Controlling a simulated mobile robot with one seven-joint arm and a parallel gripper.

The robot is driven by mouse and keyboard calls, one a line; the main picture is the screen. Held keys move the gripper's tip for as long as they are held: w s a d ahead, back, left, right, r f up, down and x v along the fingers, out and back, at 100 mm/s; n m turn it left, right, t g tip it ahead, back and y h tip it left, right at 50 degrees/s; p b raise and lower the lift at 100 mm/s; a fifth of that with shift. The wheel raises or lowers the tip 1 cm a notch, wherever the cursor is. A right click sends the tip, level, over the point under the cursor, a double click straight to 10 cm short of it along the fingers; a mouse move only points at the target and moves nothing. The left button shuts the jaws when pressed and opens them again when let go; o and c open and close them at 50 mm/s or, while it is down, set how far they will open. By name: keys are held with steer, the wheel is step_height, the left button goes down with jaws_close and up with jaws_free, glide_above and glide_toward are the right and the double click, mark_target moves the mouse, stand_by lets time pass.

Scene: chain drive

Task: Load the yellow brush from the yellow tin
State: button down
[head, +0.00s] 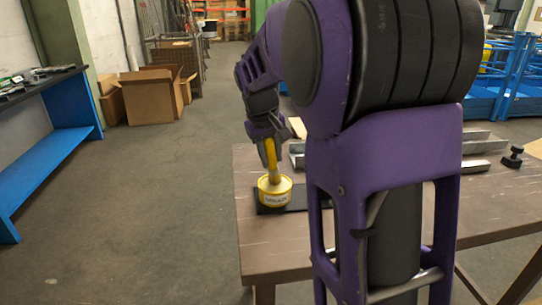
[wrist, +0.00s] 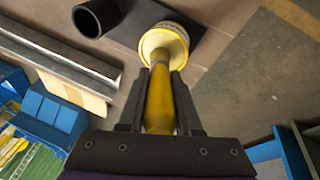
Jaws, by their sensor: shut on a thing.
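My gripper (head: 268,138) is shut on the yellow brush (head: 271,158) and points down at the table's near left corner. In the wrist view the yellow handle (wrist: 160,105) lies between the two dark fingers of my gripper (wrist: 160,78). The yellow tin (head: 275,192) stands upright on a dark mat, with a printed label on its side; it also shows in the wrist view (wrist: 164,38). The brush's lower end meets the top of the tin. Its bristles are hidden, and I cannot tell how deep they reach.
The brown table (head: 262,254) carries the dark mat (head: 268,209), metal channels (head: 480,144) and a black knobbed part (head: 513,157). A black hollow cylinder (wrist: 96,18) stands near the tin. My arm hides the table's middle. A blue bench (head: 50,150) stands left, across open floor.

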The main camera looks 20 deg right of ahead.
step_height(320, 180, up, 7)
steer(key=p, duration=0.6)
steer(key=shift+a, duration=0.1)
stand_by(0.8)
